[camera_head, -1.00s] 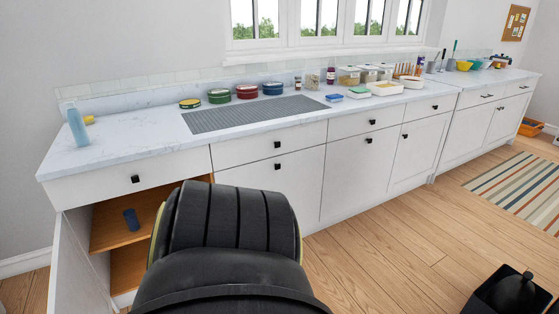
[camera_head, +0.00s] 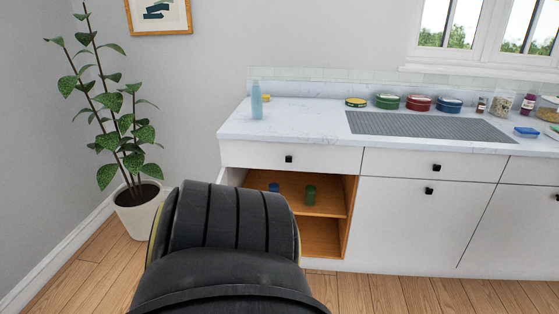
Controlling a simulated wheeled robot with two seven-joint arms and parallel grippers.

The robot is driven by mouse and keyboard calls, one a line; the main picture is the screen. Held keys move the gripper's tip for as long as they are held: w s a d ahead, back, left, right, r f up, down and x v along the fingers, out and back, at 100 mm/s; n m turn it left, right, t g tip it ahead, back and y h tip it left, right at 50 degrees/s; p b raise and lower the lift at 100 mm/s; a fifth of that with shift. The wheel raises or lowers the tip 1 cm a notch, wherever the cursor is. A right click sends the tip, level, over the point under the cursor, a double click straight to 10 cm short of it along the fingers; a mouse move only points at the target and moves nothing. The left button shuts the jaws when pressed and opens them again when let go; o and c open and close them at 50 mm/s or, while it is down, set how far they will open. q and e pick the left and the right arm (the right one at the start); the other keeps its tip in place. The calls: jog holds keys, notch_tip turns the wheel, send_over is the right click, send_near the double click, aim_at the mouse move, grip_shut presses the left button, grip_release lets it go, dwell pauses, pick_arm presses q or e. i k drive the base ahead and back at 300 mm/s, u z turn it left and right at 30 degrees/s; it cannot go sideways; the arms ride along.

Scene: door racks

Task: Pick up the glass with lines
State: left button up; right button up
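The left cabinet (camera_head: 352,205) under the counter stands open, with an orange-brown wooden shelf (camera_head: 333,208) inside. A small blue glass (camera_head: 274,187) and a small green glass (camera_head: 311,192) stand on the shelf. They are too small to tell which one has lines. The lower part of the blue one is partly hidden behind a large black part of my own body that fills the bottom middle. Neither of my grippers is in view.
On the counter (camera_head: 290,122) stand a light blue bottle (camera_head: 257,102), several coloured tins and a grey mat (camera_head: 425,126). A potted plant (camera_head: 138,210) stands at the left wall. Wooden floor is clear at the lower left and lower right.

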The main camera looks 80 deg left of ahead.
aim_at(310, 196)
jog(key=u, duration=2)
jog(key=i, duration=1.3)
